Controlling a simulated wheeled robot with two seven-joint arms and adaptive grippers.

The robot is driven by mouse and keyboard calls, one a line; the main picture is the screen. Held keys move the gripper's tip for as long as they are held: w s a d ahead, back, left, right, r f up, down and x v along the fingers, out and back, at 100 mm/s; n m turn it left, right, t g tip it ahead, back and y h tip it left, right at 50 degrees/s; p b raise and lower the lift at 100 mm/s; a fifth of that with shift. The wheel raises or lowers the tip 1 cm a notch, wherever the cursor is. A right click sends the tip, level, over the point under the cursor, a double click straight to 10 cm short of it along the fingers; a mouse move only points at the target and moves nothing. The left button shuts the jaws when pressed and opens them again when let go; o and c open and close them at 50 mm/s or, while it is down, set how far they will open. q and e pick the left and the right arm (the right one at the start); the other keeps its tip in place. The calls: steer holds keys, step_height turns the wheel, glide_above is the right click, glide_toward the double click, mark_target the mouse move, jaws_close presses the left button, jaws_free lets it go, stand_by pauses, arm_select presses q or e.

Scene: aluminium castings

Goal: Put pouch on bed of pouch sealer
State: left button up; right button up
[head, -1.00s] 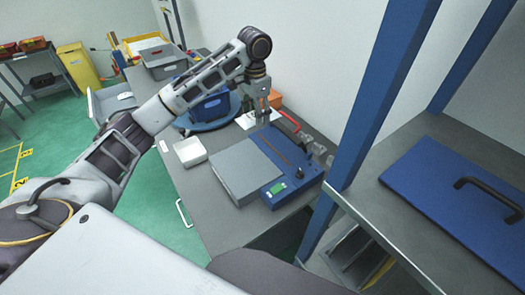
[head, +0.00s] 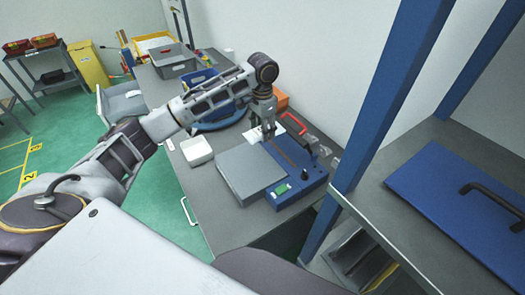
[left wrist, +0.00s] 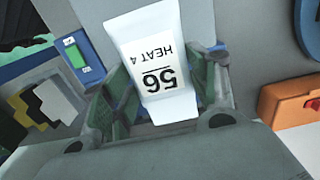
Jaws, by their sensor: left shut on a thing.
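My left gripper (head: 267,133) is shut on a white pouch (left wrist: 155,88), seen between its fingers in the left wrist view. The pouch has a label reading "HEAT 4" and "56". The pouch sealer (head: 300,190) is a blue unit with a green display, a red handle and a flat grey bed (head: 248,172) on its left. The gripper is over the far end of the sealer, beyond the bed. In the left wrist view the sealer's blue part with the display (left wrist: 76,55) lies past the fingers. I cannot tell whether the pouch touches the sealer. My right gripper is not in view.
A blue post (head: 375,100) and a shelf with a blue panel (head: 465,200) stand at the right.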

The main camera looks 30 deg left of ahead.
arm_select(q)
glide_above(263, 157)
steer(key=shift+w+a+f, duration=0.1)
steer(key=shift+a+f, duration=0.05)
steer(key=shift+f, duration=3.05)
steer(key=shift+f+p, duration=0.1)
steer(key=shift+p, duration=0.2)
steer(key=shift+f, duration=2.45)
steer(key=shift+f+p, duration=0.1)
steer(key=shift+p, duration=0.2)
steer(key=o, duration=1.1)
steer(key=shift+c, duration=0.2)
steer(key=shift+r+b, duration=0.75)
steer(key=shift+r, duration=5.35)
